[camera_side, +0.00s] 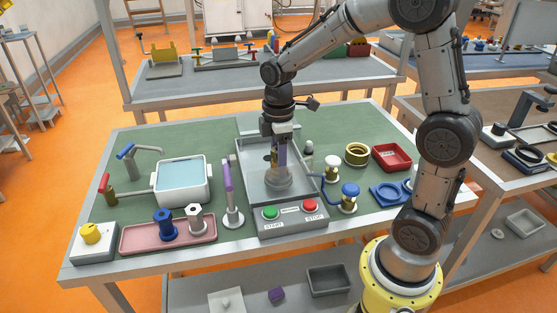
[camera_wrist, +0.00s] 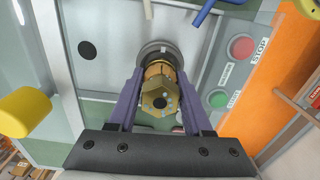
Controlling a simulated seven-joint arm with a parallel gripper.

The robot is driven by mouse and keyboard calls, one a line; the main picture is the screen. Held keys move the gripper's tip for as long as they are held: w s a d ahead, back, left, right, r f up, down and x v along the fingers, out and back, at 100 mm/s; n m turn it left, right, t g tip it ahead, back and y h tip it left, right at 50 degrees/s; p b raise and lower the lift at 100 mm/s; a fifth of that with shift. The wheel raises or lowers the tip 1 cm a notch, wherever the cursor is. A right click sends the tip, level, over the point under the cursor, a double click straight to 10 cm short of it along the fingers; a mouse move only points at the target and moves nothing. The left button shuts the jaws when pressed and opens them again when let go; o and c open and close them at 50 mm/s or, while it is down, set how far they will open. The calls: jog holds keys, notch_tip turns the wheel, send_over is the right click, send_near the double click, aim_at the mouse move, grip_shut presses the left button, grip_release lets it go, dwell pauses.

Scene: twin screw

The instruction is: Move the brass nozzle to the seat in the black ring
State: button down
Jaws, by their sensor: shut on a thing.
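The brass nozzle (camera_wrist: 160,92) is between the two purple fingers of my gripper (camera_wrist: 158,104) in the wrist view, its hexagonal end with a dark hole facing the camera. My gripper is shut on it. A dark grey round ring (camera_wrist: 158,49) shows just beyond the nozzle's far end; I cannot tell whether they touch. In the side view my gripper (camera_side: 277,160) points down over a grey round pedestal (camera_side: 279,182) in the grey tray-like station (camera_side: 252,203). The nozzle is mostly hidden there by the fingers.
A panel with a green button (camera_side: 270,212) and a red button (camera_side: 310,206) is in front of the station. A white basin (camera_side: 183,183), pink tray (camera_side: 140,238), brass ring (camera_side: 356,153) and red tray (camera_side: 392,157) are farther out.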

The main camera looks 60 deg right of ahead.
jog(key=shift+f, duration=0.85)
jog(key=shift+s+f, duration=0.2)
jog(key=shift+f, duration=0.25)
dwell(0.6)
jog(key=shift+c, duration=0.2)
grip_release()
jog(key=shift+a, duration=0.1)
jog(key=shift+c, duration=0.3)
jog(key=shift+r, duration=0.45)
jog(key=shift+c, duration=0.6)
jog(key=shift+o, duration=1.1)
jog(key=shift+r, duration=0.3)
jog(key=shift+w+r, duration=0.15)
jog(key=shift+r, duration=2.85)
